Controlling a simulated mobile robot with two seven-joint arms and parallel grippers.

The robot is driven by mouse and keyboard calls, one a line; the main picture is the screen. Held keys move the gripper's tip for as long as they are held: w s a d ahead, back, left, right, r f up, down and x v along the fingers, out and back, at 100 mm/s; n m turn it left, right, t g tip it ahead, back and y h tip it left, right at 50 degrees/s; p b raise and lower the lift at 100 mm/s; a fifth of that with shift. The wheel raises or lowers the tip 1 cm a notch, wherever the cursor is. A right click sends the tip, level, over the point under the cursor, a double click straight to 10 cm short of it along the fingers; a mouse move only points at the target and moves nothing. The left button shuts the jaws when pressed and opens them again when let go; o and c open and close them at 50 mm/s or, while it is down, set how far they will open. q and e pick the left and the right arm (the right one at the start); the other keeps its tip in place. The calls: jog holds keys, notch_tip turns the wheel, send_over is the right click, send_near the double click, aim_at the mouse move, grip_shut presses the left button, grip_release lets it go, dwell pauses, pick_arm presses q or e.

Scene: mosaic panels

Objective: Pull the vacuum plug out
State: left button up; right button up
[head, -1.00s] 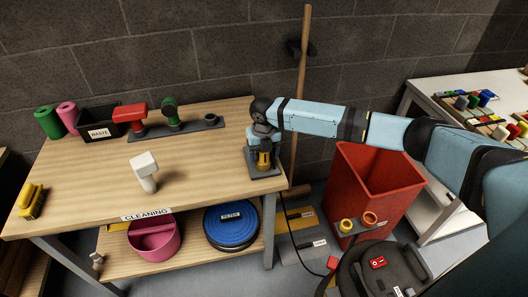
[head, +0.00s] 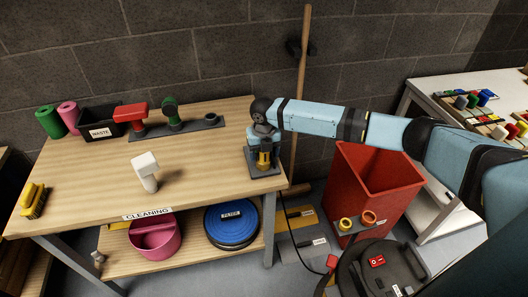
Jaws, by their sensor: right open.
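A yellow plug-like part (head: 263,160) stands upright on a dark grey plate (head: 277,166) at the right end of the wooden table. A thin black cord (head: 283,207) drops from near there along the table's edge toward the black vacuum (head: 388,272) on the floor. My right gripper (head: 264,152) points down right above and around the yellow part. It is open. The wrist hides the top of the part, so I cannot tell whether the fingers touch it. My left gripper is not in view.
On the table (head: 205,165) are a white-headed tool (head: 146,168), a yellow brush (head: 34,200), a waste box (head: 103,124) and a rack (head: 185,129) with red and green pieces. A wooden pole (head: 301,80) stands behind the plate. A red bin (head: 372,190) is at right.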

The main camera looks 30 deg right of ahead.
jog(key=shift+s+f, duration=0.35)
jog(key=shift+f, duration=0.25)
jog(key=c, duration=1.2)
jog(key=shift+r, duration=0.1)
jog(key=shift+w+d+r+p, duration=0.1)
jog(key=shift+w+r+p, duration=0.05)
jog(key=shift+r+p, duration=0.4)
jog(key=shift+w+r+p, duration=0.15)
jog(key=shift+r+p, duration=0.25)
jog(key=shift+p, duration=0.15)
jog(key=shift+r+p, duration=0.65)
jog(key=shift+r, duration=0.3)
jog(key=shift+r+p, duration=1.1)
jog(key=shift+r, duration=0.1)
jog(key=shift+r, duration=0.1)
